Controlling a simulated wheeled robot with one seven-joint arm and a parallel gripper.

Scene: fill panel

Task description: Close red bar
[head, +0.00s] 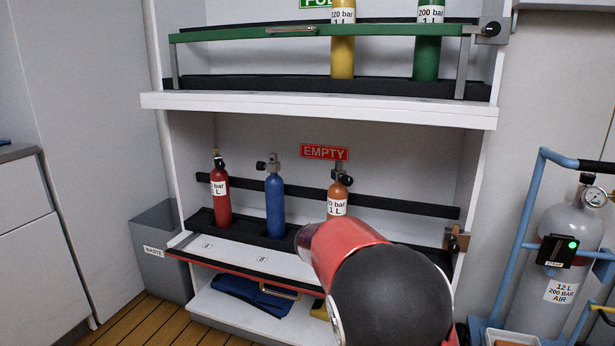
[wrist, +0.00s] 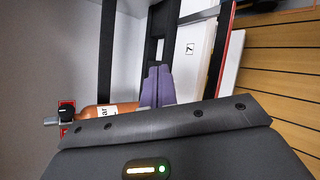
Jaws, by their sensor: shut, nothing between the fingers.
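The red bar (head: 215,265) lies lowered along the front edge of the lower shelf, with a tan handle (head: 281,292) hanging below it. Its right part is hidden behind my arm in the head view. In the wrist view the red bar (wrist: 226,60) runs along the shelf edge, right of my fingers. My gripper (head: 304,238) is shut and empty, above the shelf front and before the orange cylinder. The purple fingers (wrist: 157,88) show together in the wrist view. A brown latch block (head: 456,240) sits on the right post.
A red cylinder (head: 220,195), a blue cylinder (head: 275,205) and an orange cylinder (head: 338,203) stand on the lower shelf. A green bar (head: 230,36) spans the upper shelf. A grey bin (head: 160,240) stands left, a cylinder trolley (head: 520,240) right.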

